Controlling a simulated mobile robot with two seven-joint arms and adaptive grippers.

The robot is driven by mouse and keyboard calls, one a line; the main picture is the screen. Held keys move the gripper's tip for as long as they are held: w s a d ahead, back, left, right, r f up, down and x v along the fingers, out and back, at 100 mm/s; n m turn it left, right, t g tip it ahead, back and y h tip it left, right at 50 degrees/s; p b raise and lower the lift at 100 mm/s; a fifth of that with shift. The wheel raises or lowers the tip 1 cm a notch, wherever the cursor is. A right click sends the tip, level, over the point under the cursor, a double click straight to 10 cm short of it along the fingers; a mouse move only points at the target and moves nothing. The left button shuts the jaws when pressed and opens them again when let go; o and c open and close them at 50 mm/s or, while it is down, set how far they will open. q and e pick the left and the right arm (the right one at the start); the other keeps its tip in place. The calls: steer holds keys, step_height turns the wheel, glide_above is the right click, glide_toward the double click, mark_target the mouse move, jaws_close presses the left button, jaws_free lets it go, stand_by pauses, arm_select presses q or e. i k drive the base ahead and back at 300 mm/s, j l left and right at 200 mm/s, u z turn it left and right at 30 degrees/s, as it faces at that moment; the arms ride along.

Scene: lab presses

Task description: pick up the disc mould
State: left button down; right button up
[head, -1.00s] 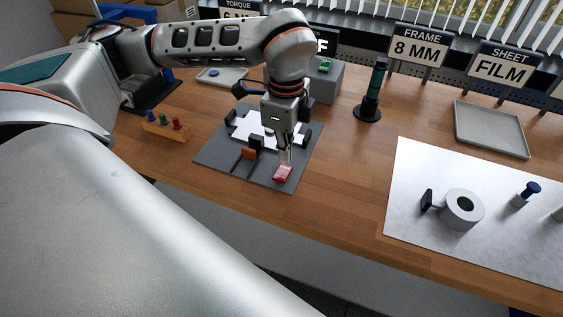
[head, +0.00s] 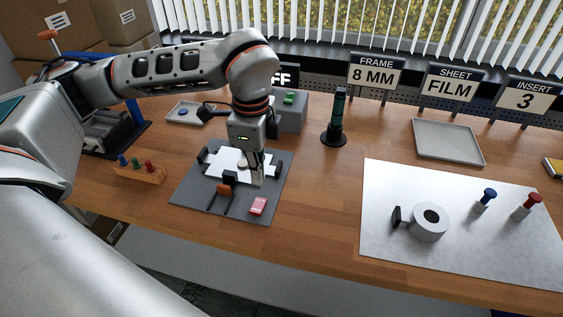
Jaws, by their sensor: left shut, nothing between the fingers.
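A light grey round block with a central hole and a black tab on its left, which looks like the disc mould (head: 429,222), sits on the white sheet (head: 385,250) at the right. My left gripper (head: 257,183) is shut and empty above the dark grey mat (head: 190,198), far to the left of the mould. A small red and pink block (head: 258,206) lies on that mat just below the fingertips, apart from them. My right gripper is not in view.
A blue-topped plunger (head: 486,199) and a red-topped plunger (head: 526,206) stand right of the mould. A dark upright cylinder (head: 337,118) on a round base and an empty grey tray (head: 448,141) are behind. Bare wood lies between mat and sheet.

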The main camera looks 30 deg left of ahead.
mark_target(420, 220)
steer(key=k, duration=1)
